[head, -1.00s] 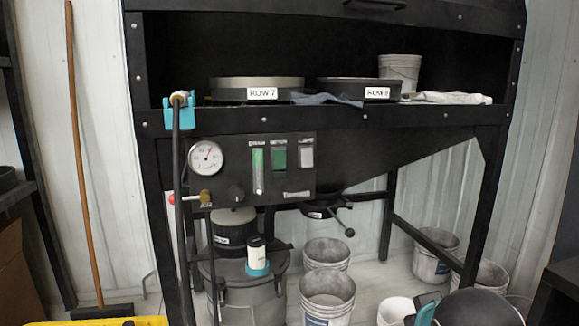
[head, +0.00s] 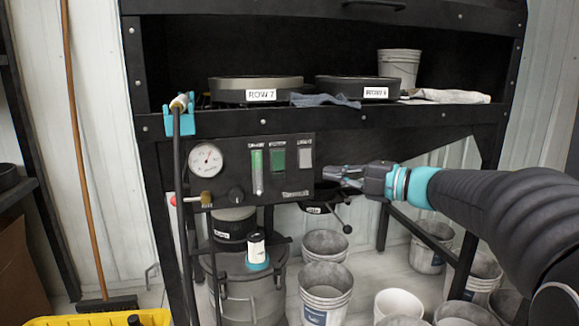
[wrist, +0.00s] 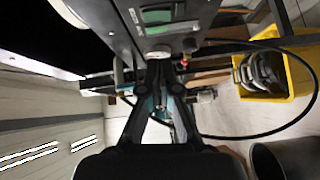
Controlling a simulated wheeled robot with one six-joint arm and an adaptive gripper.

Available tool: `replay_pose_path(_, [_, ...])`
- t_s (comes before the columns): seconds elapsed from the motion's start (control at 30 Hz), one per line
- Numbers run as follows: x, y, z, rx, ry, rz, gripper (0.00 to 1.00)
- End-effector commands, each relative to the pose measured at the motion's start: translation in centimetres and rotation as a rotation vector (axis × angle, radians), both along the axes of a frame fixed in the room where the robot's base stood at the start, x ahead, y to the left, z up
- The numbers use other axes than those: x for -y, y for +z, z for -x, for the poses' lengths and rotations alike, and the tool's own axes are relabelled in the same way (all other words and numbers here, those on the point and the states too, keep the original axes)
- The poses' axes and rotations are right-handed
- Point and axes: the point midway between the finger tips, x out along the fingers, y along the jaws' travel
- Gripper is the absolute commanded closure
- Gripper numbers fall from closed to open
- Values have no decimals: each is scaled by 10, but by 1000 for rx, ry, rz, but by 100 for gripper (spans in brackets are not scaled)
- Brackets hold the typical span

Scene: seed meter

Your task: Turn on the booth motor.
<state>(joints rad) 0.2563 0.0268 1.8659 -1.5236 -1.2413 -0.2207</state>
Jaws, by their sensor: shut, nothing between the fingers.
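The dark control panel (head: 290,190) is on the front of the booth, under its shelf. It has a round white gauge (head: 205,160), a green-lit flow tube (head: 257,172), a green rectangular switch (head: 278,160) and a pale grey rectangular switch (head: 305,156). The small labels above them are too blurred to read surely. My gripper (head: 326,172) is shut and empty, its tips pointing left just beside the panel's right edge. In the wrist view the shut fingers (wrist: 159,66) are below the panel (wrist: 122,35) and its green rectangle (wrist: 157,15). Contact cannot be told.
Round pans (head: 245,90) and a bucket (head: 398,68) stand on the shelf. A black hose (head: 177,190) hangs at the panel's left. A handled outlet (head: 335,205) is below my gripper. Several buckets (head: 325,290) stand on the floor. A yellow bin (wrist: 240,95) shows in the wrist view.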

Motion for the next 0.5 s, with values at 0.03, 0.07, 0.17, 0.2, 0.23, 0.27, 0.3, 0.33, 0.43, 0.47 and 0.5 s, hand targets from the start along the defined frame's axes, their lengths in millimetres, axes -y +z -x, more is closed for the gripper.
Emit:
replay_pose_path(0.03, [-1,-3,2,-1,35,13,100])
replay_pose_path(0.07, [-1,-4,3,-1,49,19,100])
replay_pose_path(0.17, [-2,-7,6,-3,81,30,100])
replay_pose_path(0.2, [-3,-8,6,-2,86,30,100])
replay_pose_path(0.23, [-3,-8,7,-2,87,30,100])
replay_pose_path(0.27, [-3,-8,7,-2,87,30,100])
replay_pose_path(0.3, [-3,-8,7,-2,86,30,100])
replay_pose_path(0.33, [-3,-8,7,-2,86,30,100])
replay_pose_path(0.43, [-3,-8,7,-3,85,29,100])
replay_pose_path(0.47, [-3,-8,7,-3,85,29,100])
replay_pose_path(0.5, [-4,-8,6,-3,85,29,100])
